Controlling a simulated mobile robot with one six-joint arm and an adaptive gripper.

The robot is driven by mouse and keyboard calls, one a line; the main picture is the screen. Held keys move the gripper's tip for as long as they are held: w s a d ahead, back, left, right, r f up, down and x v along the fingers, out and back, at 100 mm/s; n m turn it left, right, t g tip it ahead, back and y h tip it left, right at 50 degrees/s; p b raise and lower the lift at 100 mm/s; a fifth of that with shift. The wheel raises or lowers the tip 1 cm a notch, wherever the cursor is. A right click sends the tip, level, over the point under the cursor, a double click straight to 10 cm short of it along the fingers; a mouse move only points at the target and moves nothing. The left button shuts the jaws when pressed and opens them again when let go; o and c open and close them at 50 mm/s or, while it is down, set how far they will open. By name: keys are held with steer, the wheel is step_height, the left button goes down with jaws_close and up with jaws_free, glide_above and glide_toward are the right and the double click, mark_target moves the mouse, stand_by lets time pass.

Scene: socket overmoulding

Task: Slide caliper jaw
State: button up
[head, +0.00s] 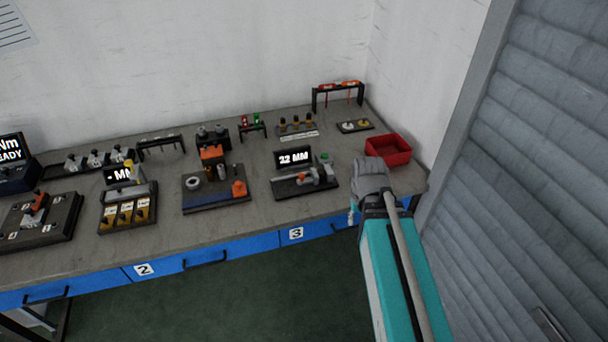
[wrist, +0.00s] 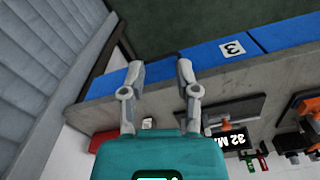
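The caliper station is a dark base plate (head: 290,193) on the bench with a small screen (head: 293,157) behind it, whose first digit is hard to read before "MM". A grey caliper (head: 307,177) with an orange part lies on the plate, and a green-topped piece stands at its right. The station also shows at the right of the wrist view (wrist: 232,120), turned over. My gripper (wrist: 160,70) is open, with nothing between its two fingers. In the head view my gripper (head: 372,178) is at the bench's front edge, right of the caliper and apart from it.
A red bin (head: 396,158) stands behind my gripper. Left of the caliper is a fixture board (head: 215,201) with an orange block. Several small racks stand along the wall. Blue drawers (head: 255,249) line the bench front. A grey ribbed shutter (head: 545,130) rises at the right.

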steer(key=shift+o, duration=1.2)
steer(key=w+a+r+m+p, duration=0.1)
steer(key=w+a+r+p, duration=0.1)
steer(key=w, duration=0.5)
steer(key=w+a+r+m+p, duration=0.1)
steer(key=w+a+r, duration=0.1)
steer(key=w+a, duration=0.2)
steer(key=w, duration=0.3)
steer(key=shift+w+a+m+p, duration=0.25)
steer(key=shift+a+m+p, duration=0.05)
steer(key=shift+p, duration=0.05)
step_height(320, 180, up, 3)
steer(key=m+p, duration=0.3)
glide_above(301, 175)
steer(key=shift+w+d, duration=0.1)
steer(key=shift+f, duration=0.2)
step_height(301, 175, down, 14)
steer(key=b, duration=1.4)
steer(key=shift+r, duration=0.25)
jaws_close()
